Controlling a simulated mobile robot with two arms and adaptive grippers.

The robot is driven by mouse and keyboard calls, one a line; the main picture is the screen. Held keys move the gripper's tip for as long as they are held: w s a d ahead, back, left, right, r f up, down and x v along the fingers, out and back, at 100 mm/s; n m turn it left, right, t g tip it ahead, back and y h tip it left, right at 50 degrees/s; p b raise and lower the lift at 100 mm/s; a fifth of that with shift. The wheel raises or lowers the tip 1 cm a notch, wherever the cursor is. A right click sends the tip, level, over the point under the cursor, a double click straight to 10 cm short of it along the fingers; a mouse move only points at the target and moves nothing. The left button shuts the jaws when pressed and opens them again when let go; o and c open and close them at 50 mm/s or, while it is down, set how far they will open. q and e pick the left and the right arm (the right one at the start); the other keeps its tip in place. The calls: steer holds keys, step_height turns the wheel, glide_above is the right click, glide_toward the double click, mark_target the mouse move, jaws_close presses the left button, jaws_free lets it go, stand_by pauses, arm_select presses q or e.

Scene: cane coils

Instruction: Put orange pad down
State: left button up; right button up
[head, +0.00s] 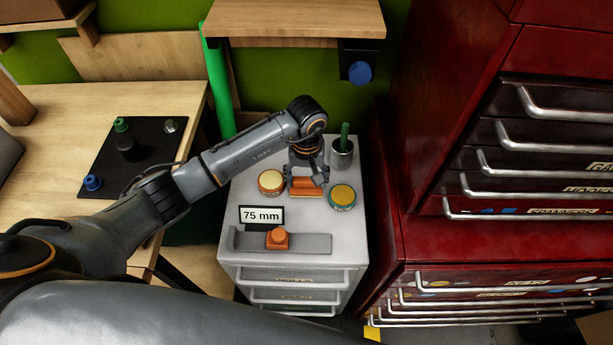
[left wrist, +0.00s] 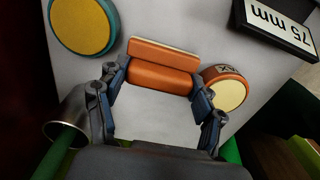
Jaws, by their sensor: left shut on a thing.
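The orange pad (head: 305,183) is a small orange block with a paler edge strip. It is at the grey cabinet top (head: 330,216), between two round tins. My left gripper (head: 306,187) points down from above and is shut on the pad. In the left wrist view the orange pad (left wrist: 160,78) spans between the two fingers of my left gripper (left wrist: 161,85). The pad looks level and very low over the top; whether it touches the surface I cannot tell. My right gripper is not in view.
A cream-lidded tin (head: 271,181) stands left of the pad, a yellow-lidded teal tin (head: 342,196) right. A metal cup (head: 341,155) with a green rod is behind. In front are a "75 mm" sign (head: 262,216) and a grey bar (head: 311,244) with an orange knob.

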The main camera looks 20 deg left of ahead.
mark_target(307, 179)
arm_select(q)
steer(key=shift+f, duration=0.1)
steer(key=shift+f+b, duration=0.25)
steer(key=shift+b, duration=0.1)
steer(key=o, duration=1.3)
steer(key=shift+r, duration=0.1)
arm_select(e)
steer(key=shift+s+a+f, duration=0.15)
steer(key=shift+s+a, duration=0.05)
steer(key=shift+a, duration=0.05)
arm_select(q)
steer(key=shift+r, duration=0.1)
steer(key=shift+r, duration=0.3)
steer(key=shift+r+b, duration=0.55)
steer(key=shift+r, duration=5.2)
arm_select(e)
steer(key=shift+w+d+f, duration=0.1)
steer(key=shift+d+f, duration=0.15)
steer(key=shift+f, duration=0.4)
